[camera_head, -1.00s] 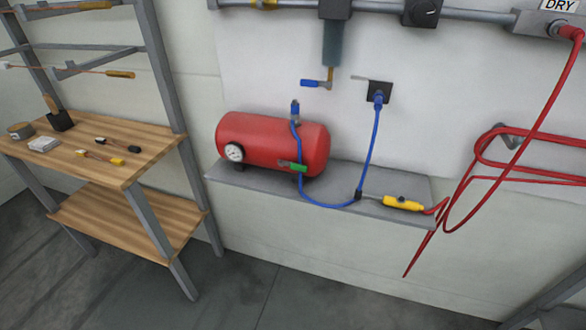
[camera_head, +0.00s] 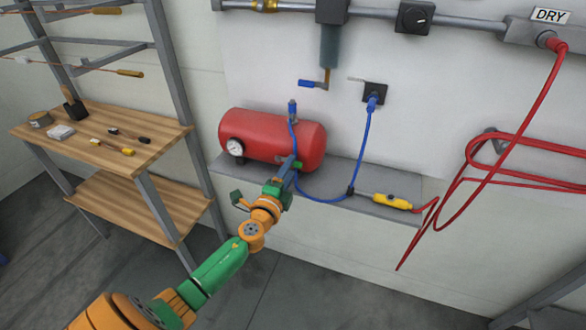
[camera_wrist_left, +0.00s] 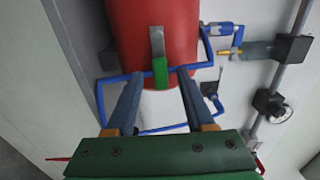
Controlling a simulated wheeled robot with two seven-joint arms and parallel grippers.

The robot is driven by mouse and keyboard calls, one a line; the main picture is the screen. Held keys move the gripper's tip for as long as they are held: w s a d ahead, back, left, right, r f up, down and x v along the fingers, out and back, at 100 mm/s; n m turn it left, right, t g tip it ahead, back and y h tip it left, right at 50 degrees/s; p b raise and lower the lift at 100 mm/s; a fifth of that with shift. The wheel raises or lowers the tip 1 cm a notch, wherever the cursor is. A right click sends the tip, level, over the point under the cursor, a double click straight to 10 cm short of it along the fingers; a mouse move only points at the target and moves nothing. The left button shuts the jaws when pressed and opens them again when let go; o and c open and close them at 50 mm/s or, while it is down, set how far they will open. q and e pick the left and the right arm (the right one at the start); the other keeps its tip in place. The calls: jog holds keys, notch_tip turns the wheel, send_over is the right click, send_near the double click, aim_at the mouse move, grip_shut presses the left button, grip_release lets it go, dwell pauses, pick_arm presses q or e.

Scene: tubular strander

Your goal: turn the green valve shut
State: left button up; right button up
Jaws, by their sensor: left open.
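The green valve (camera_wrist_left: 160,72) is a small green handle at the end of a grey metal piece on the red tank (camera_wrist_left: 155,25). In the wrist view it lies in the gap between the fingertips, a little ahead of them, and neither finger touches it visibly. My left gripper (camera_wrist_left: 159,82) is open and empty, with a blue finger on each side. In the head view the left gripper (camera_head: 291,167) reaches the lower right front of the red tank (camera_head: 270,137) and largely hides the valve there. My right gripper is in neither view now.
A blue hose (camera_head: 366,145) runs from the tank across the grey shelf (camera_head: 372,190) to a wall fitting, close to my fingers. A yellow connector (camera_head: 392,201) and red hose lie to the right. A wooden bench (camera_head: 100,160) stands at the left.

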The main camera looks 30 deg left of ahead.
pick_arm(q)
jog(key=shift+w, duration=0.4)
grip_shut()
dwell(1.2)
